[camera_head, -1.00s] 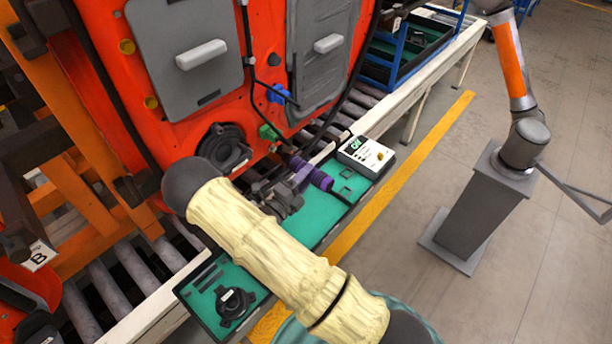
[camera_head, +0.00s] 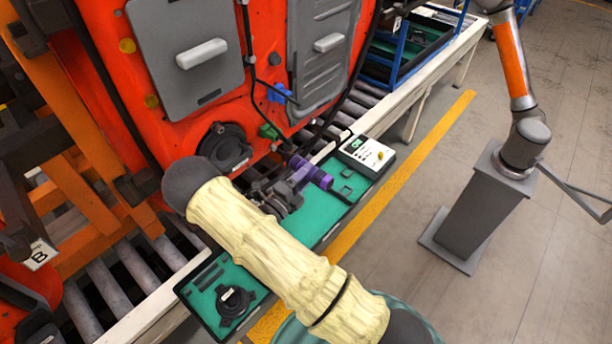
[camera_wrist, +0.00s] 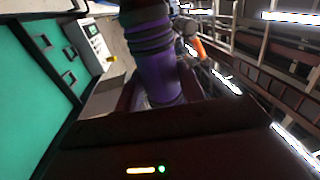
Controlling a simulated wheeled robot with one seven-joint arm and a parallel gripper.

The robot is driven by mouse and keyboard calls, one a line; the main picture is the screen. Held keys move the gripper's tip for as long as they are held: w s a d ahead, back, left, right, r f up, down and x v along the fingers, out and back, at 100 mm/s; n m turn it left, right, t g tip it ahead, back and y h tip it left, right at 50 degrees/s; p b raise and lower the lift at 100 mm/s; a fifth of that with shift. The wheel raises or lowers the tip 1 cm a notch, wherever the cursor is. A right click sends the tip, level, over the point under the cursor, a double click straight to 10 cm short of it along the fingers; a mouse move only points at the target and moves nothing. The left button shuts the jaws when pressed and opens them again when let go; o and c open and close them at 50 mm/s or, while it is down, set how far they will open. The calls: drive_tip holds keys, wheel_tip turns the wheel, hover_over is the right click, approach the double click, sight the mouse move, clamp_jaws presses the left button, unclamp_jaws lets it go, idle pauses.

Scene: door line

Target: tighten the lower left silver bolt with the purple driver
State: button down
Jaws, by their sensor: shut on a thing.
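The purple driver (camera_head: 318,178) is held in my gripper (camera_head: 299,182), in front of the lower part of the orange door. Its front end points up and left toward the door's lower edge. In the wrist view the ribbed purple handle (camera_wrist: 155,70) sits between the dark fingers of my gripper (camera_wrist: 158,98). A round black speaker (camera_head: 223,148) is on the lower left of the door (camera_head: 265,130). I cannot make out the silver bolts, nor whether the driver's tip touches one. My arm covers part of the area below the speaker.
A teal-lined tray (camera_head: 322,222) lies below my arm along the conveyor, with a white device (camera_head: 367,153) at its far end and a black round part (camera_head: 234,301) at its near end. A green clip (camera_head: 268,132) and cables are near the driver. Another robot's pedestal (camera_head: 474,222) stands right.

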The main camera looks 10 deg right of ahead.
drive_tip(key=shift+w+a+r, duration=0.15)
drive_tip(key=shift+w+a, duration=0.4)
drive_tip(key=shift+w, duration=0.2)
idle(1.6)
drive_tip(key=shift+s+d, duration=0.1)
idle(0.5)
